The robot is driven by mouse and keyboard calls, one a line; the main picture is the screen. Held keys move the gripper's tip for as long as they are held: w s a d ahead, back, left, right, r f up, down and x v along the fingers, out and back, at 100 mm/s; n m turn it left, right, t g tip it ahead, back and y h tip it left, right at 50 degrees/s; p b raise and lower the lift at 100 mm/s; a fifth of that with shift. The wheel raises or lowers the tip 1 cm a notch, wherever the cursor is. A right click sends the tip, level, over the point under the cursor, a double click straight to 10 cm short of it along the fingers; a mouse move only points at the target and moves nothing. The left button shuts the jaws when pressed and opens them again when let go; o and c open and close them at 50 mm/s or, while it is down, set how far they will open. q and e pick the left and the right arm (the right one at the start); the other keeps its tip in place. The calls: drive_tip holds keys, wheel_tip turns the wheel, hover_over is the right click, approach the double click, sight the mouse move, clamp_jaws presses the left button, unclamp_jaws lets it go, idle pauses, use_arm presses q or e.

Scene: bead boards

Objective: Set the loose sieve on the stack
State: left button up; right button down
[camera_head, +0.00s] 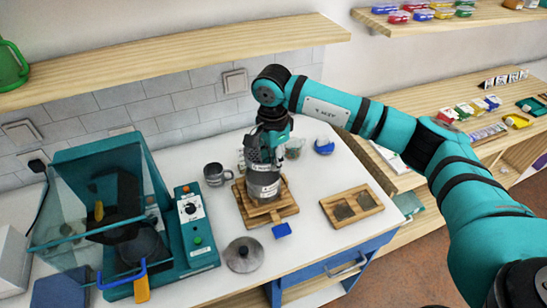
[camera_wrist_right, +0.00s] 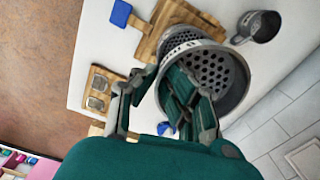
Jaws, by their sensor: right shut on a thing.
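The loose sieve (camera_wrist_right: 212,72) is a grey metal cylinder with a perforated bottom. My right gripper (camera_wrist_right: 160,95) is shut on its wall, with fingers on either side. In the head view the right gripper (camera_head: 272,135) comes down from above, and the sieve (camera_head: 256,152) is over the stack (camera_head: 264,186). The stack is a grey metal column with pale labels on a wooden board (camera_head: 288,212). I cannot tell whether the held sieve touches the stack. The sieve's far side is partly hidden by the gripper. My left gripper is not in view.
A metal mug (camera_head: 214,174) stands left of the stack. A metal lid (camera_head: 244,254) and a blue piece (camera_head: 281,230) lie in front. A wooden tray (camera_head: 335,221) is at right. A teal machine (camera_head: 190,245) fills the left. A shelf (camera_head: 200,60) hangs behind.

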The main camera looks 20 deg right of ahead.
drive_tip(key=shift+s+a+f+b, duration=0.15)
drive_tip(key=shift+f+b, duration=0.35)
drive_tip(key=shift+f, duration=1)
use_arm(q)
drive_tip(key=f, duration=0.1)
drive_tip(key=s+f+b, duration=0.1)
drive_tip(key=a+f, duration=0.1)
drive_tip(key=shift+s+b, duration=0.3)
drive_tip(key=shift+b, duration=0.05)
use_arm(e)
drive_tip(key=shift+f, duration=0.75)
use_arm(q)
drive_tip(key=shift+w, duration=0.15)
use_arm(e)
drive_tip(key=shift+r, duration=0.1)
use_arm(q)
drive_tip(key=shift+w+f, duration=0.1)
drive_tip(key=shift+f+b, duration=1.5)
drive_tip(key=shift+b, duration=0.1)
use_arm(e)
drive_tip(key=shift+f, duration=0.6)
drive_tip(key=c, duration=1.4)
unclamp_jaws()
